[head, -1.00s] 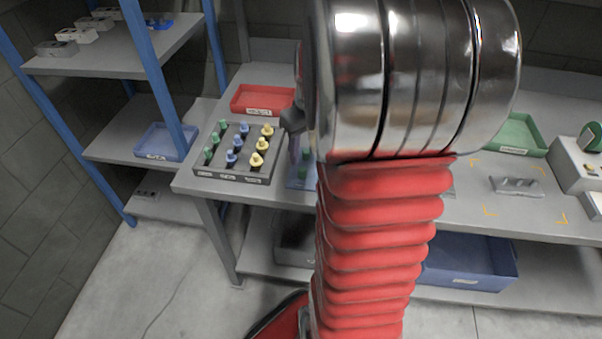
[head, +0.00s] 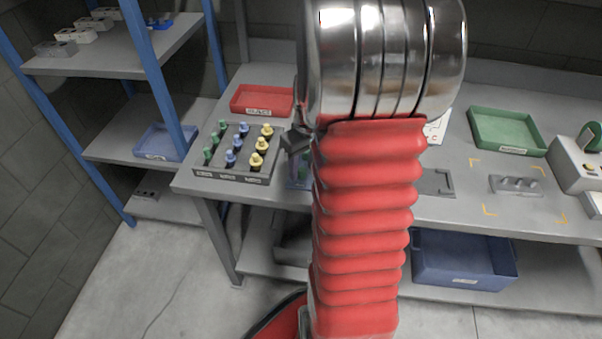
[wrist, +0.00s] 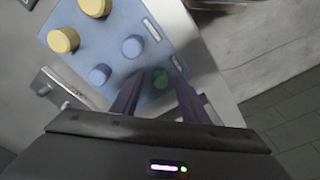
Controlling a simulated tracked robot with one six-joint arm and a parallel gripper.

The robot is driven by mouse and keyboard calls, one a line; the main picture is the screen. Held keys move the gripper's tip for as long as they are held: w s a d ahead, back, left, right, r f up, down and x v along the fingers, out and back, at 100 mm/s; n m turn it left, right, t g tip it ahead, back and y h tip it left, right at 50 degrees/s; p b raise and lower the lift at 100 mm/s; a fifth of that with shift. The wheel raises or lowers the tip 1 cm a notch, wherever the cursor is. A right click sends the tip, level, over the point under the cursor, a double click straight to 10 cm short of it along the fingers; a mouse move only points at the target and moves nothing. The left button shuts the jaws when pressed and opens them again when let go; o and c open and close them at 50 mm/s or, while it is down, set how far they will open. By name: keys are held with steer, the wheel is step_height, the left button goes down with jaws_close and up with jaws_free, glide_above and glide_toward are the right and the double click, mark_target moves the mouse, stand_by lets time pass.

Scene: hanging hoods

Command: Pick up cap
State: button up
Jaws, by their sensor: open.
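In the wrist view a green cap (wrist: 160,78) sits near one end of a blue board (wrist: 115,45). Two blue caps (wrist: 133,46) and two yellow caps (wrist: 64,40) stand on the same board. My gripper (wrist: 158,86) is open, with its dark fingers on either side of the green cap; I cannot tell if they touch it. In the head view my gripper (head: 298,150) shows in part, over the blue board just right of the rack. My arm hides most of the board there.
A grey rack (head: 230,178) of green-, blue- and yellow-capped bottles stands left of my gripper. A red tray (head: 262,100) is behind it. A green tray (head: 507,131) and a grey fixture (head: 515,185) are at the right. Blue shelving (head: 160,75) stands at the left.

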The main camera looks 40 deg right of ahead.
steer(key=shift+f, duration=0.5)
steer(key=shift+w, duration=0.1)
jaws_close()
stand_by(0.4)
